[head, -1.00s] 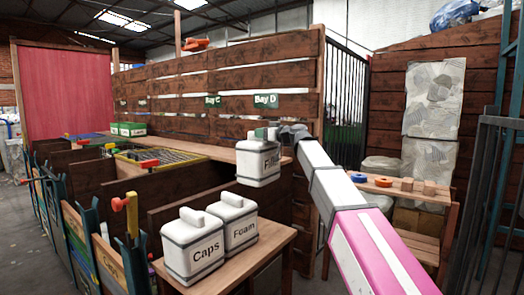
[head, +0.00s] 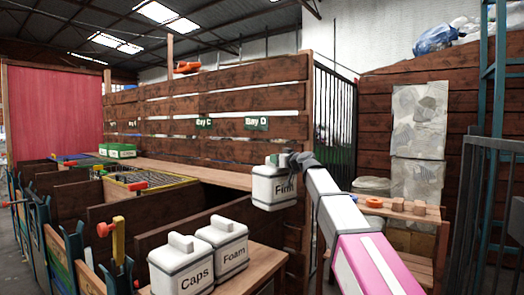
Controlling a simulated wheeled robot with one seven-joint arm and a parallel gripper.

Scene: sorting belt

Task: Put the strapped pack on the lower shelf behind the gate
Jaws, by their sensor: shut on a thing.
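A white pack (head: 273,190) with dark bands hangs from my gripper (head: 284,160); its label seems to read "Film". My gripper is shut on the pack's top, and the jaws are small and partly merged with the pack in the picture. The pack is in the air in front of the long wooden ledge. A wooden stand (head: 425,213) at the right has an upper board and a lower shelf (head: 408,240). My arm hides part of the stand's left side. A dark barred gate (head: 333,125) stands at the end of the plank wall.
White packs marked Caps (head: 181,268) and Foam (head: 222,243) stand on a wooden table (head: 262,262) at the front. An orange ring (head: 374,202) and wooden blocks (head: 408,207) lie on the stand's upper board. Dark bars (head: 490,190) rise at the right edge.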

